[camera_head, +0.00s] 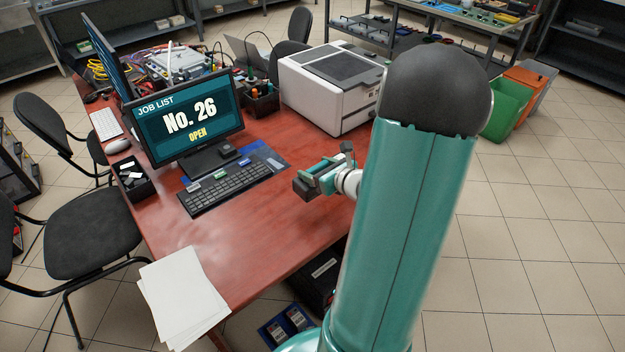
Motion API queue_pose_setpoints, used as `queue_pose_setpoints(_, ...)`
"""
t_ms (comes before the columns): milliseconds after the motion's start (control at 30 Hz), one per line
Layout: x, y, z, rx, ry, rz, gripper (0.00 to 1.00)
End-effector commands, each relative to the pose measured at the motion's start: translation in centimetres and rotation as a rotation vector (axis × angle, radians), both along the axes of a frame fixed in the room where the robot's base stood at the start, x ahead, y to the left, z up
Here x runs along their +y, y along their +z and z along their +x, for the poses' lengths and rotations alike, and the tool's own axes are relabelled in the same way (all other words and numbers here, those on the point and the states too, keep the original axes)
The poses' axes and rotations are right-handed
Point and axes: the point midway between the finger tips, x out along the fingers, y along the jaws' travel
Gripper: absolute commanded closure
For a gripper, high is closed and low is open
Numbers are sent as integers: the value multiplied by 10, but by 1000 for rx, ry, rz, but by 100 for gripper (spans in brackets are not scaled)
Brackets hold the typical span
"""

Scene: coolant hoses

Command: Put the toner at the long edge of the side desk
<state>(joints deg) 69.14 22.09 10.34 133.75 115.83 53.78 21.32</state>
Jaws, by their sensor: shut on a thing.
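My gripper (318,176) is in front of the printer, above or close to the right long edge of the red-brown desk (262,232). It is shut on a small dark block, which seems to be the toner (304,189). The toner shows only in part, at the left end of the gripper. I cannot tell whether it touches the desk top.
A white printer (325,95) stands behind the gripper. A keyboard (225,185) and a monitor (188,120) reading "No. 26 OPEN" are to the left. White papers (182,295) lie at the near corner. The desk between papers and gripper is clear. Dark boxes (318,285) are below the desk.

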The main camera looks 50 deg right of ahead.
Motion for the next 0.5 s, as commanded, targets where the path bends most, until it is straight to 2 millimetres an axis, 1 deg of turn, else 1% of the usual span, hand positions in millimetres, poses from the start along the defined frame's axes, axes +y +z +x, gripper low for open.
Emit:
queue_pose_setpoints(33, -2, -9, 6, -1, 1, 5, 75)
queue_pose_setpoints(233, -13, -35, 26, -1, 3, 3, 75)
queue_pose_setpoints(300, -17, -42, 31, -1, 2, 3, 75)
queue_pose_setpoints(500, -22, -52, 40, -1, 2, 1, 75)
